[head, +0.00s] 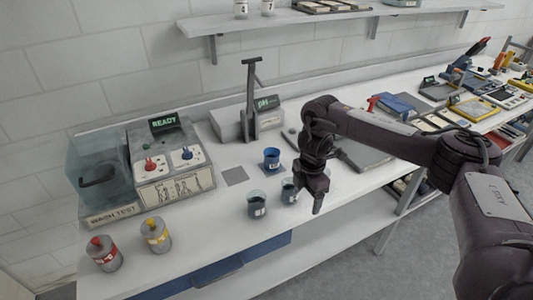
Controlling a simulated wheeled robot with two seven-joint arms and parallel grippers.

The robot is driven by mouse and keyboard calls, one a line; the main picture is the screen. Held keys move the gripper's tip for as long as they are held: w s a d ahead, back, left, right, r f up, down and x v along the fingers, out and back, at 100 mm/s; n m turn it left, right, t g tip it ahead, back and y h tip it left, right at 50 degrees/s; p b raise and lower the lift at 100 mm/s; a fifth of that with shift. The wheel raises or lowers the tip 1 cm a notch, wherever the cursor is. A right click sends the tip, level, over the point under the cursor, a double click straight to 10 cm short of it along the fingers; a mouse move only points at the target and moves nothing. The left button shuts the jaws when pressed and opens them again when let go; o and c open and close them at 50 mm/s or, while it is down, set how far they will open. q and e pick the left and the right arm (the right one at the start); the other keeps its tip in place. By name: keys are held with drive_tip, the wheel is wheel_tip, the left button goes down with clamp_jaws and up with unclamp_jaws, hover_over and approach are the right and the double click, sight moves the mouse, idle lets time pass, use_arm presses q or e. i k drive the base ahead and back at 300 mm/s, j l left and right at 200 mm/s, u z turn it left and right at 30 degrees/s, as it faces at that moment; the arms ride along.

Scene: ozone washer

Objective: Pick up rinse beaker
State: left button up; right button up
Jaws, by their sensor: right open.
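Three small beakers stand on the white bench. A clear beaker with a white label (257,204) stands near the front edge. A second clear beaker (288,191) stands just right of it, partly behind my right gripper. A blue beaker (271,157) stands farther back on a blue mat. I cannot read the labels to tell which is the rinse beaker. My right gripper (312,199) is open and points down, close to the second clear beaker. Whether it touches that beaker I cannot tell. My left gripper is not in view.
A washer labelled READY (170,170) with a clear chamber stands at left. A red-topped bottle (105,254) and a yellow-topped bottle (156,235) stand at the front left. A pH meter with a stand (249,122) is at the back. Tools crowd the right end.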

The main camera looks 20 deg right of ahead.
sight(271, 154)
drive_tip(key=i, duration=0.85)
